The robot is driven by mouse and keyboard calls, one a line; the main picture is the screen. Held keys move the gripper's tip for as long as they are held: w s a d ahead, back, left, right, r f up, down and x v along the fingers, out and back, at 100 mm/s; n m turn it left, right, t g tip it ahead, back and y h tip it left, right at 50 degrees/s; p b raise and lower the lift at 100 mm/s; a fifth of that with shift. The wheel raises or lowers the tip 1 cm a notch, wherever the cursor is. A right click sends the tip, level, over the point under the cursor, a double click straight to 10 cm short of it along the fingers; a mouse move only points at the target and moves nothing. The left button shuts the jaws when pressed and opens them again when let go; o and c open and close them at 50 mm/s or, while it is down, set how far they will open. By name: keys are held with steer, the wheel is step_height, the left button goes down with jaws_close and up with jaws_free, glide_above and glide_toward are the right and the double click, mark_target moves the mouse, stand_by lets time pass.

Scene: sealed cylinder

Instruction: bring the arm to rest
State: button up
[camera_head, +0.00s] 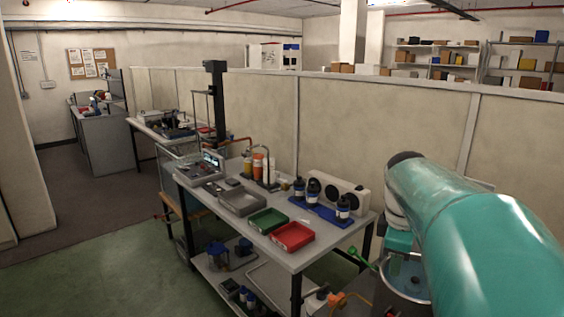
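My teal arm (455,225) fills the right side of the view. It rises from the lower right corner to a dark-capped joint (405,158) and then bends downward. A smaller teal part (398,240) shows below that joint, beside a round metal vessel. I cannot make out any gripper fingers, so I cannot see whether anything is held. No motion can be judged from this one picture.
A grey workbench (270,238) stands ahead, with a red tray (292,236), a green tray (268,221), a grey tray (241,201) and dark bottles (313,191). The round metal vessel (408,278) is close to my arm. Green floor (100,270) is open at left.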

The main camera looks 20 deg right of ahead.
steer(key=s+a+f+m+t, duration=0.1)
steer(key=s+a+m, duration=0.1)
steer(key=a, duration=0.6)
steer(key=s+a+f+m+t+y, duration=0.1)
steer(key=s+a+f+m, duration=0.1)
steer(key=a, duration=0.7)
steer(key=s+a+f+m+t+y, duration=0.1)
steer(key=s+a+m, duration=0.3)
steer(key=a, duration=0.4)
steer(key=shift+a+f+t, duration=0.4)
steer(key=shift+f+t, duration=0.2)
steer(key=shift+f, duration=0.05)
steer(key=shift+d, duration=0.25)
